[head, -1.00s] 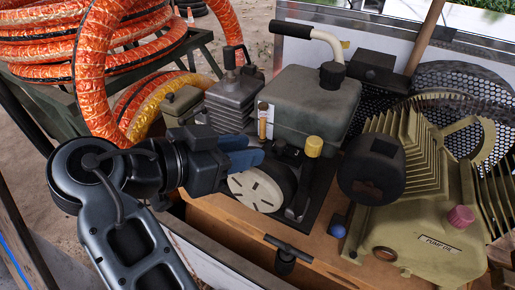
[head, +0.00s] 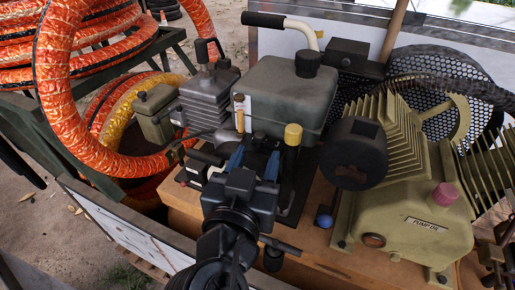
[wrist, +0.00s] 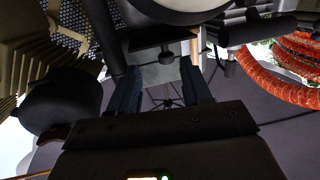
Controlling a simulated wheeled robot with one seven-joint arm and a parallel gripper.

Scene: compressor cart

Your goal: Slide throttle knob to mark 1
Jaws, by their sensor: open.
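A small brass-coloured knob (head: 239,119) stands against a white marked strip (head: 239,101) at the front left of the engine's grey-green tank; it looks like the throttle knob. The marks are too small to read. My gripper (head: 254,158) is open, its two blue fingers pointing toward the engine, just below and right of the knob in the head view. The fingers look empty and apart from the knob, though depth is hard to judge. In the wrist view my open gripper (wrist: 160,66) has dark engine parts ahead and a tan upright piece near one fingertip.
The grey-green tank (head: 285,95) and a yellow cap (head: 293,134) are close by. A dark round filter (head: 354,153) and the finned pump (head: 415,195) stand to the right. Orange hoses (head: 85,150) lie at left. A blue ball (head: 324,221) sits on the wooden deck.

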